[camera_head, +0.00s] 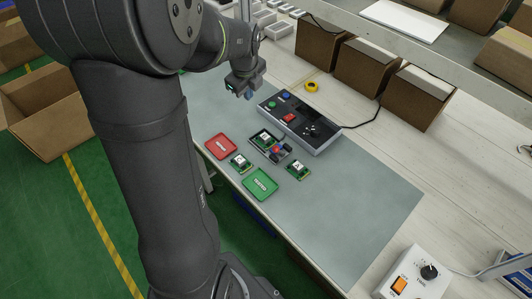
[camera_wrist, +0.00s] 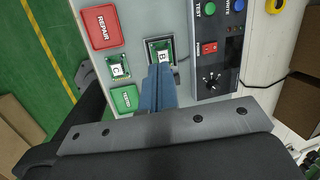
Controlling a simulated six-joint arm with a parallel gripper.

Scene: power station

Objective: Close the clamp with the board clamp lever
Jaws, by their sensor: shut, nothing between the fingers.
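The board clamp (camera_head: 254,141) sits on the grey mat with a green board marked B (camera_head: 265,137) in it. Its lever, with a red knob (camera_head: 277,150), shows at the clamp's lower right side. I cannot tell the lever's exact angle. In the wrist view the clamp (camera_wrist: 149,44) and board B (camera_wrist: 163,47) are just beyond my fingertips, and the lever is hidden behind my fingers. My gripper (camera_head: 248,95) is shut and empty, with blue fingers. It is raised above the mat, apart from the clamp; it also shows in the wrist view (camera_wrist: 160,68).
A test box (camera_head: 312,132) with buttons and a knob stands right of the clamp. Board C (camera_head: 240,161), board A (camera_head: 298,169), a red REPAIR tray (camera_head: 221,146) and a green TESTED tray (camera_head: 260,184) lie around it. The mat's lower right is clear.

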